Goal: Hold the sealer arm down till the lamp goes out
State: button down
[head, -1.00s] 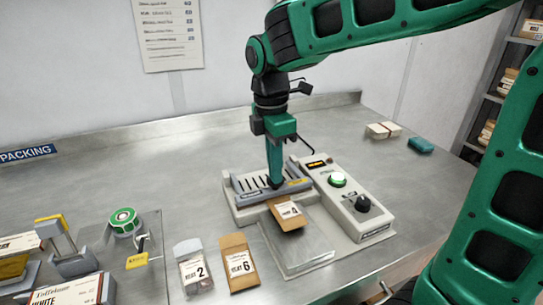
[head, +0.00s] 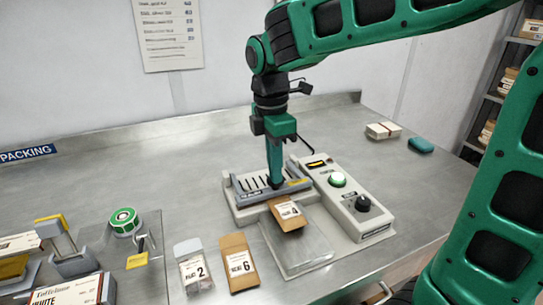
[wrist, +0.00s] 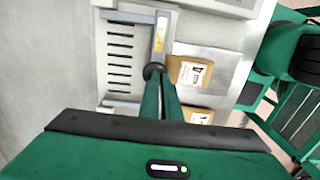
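The sealer (head: 345,212) stands on the steel bench, with its grey sealer arm (head: 298,187) lying low across the slotted bed. A brown packet marked 4 (head: 289,220) has its top end at the arm; the wrist view shows this packet too (wrist: 190,73). The round green lamp (head: 338,180) on the control box looks lit. My gripper (head: 275,183) points straight down, its dark tips at the sealer arm. In the wrist view my fingers (wrist: 154,72) are together on the arm's bar; I see no gap at the tips.
A black knob (head: 363,203) and a small display (head: 317,163) are on the control box. Packets marked 2 (head: 194,270) and 6 (head: 238,264) lie left of the sealer. A green-topped roll (head: 124,221) stands farther left.

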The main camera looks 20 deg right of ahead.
jog(key=shift+s+f, duration=0.3)
jog(key=shift+f, duration=0.2)
jog(key=shift+w+r, duration=0.1)
jog(key=shift+r, duration=0.4)
notch_tip(320, 180, up, 14)
jog(key=shift+s+a, duration=0.25)
jog(key=shift+a, duration=0.05)
jog(key=shift+f, duration=0.1)
jog(key=s+d+f+m, duration=0.4)
jog(key=d+f+m, duration=0.1)
jog(key=d+m, duration=0.1)
jog(key=s+d+f+m, duration=0.5)
jog(key=d+m, duration=0.2)
jog(key=d, duration=0.1)
jog(key=s+d+f+m, duration=0.4)
jog(key=s+d+m, duration=0.1)
jog(key=d+m, duration=0.1)
jog(key=shift+d+f+m, duration=0.3)
jog(key=shift+d+f, duration=0.1)
jog(key=shift+d, duration=0.4)
jog(key=s+f+m, duration=0.1)
jog(key=s+m, duration=0.1)
jog(key=s+d+f+m, duration=0.1)
jog(key=s+f+m, duration=0.1)
jog(key=s+d+f+m, duration=0.1)
jog(key=s+f, duration=0.1)
jog(key=shift+s+f+m+y, duration=0.1)
jog(key=shift+m+y, duration=0.2)
jog(key=shift+m, duration=0.1)
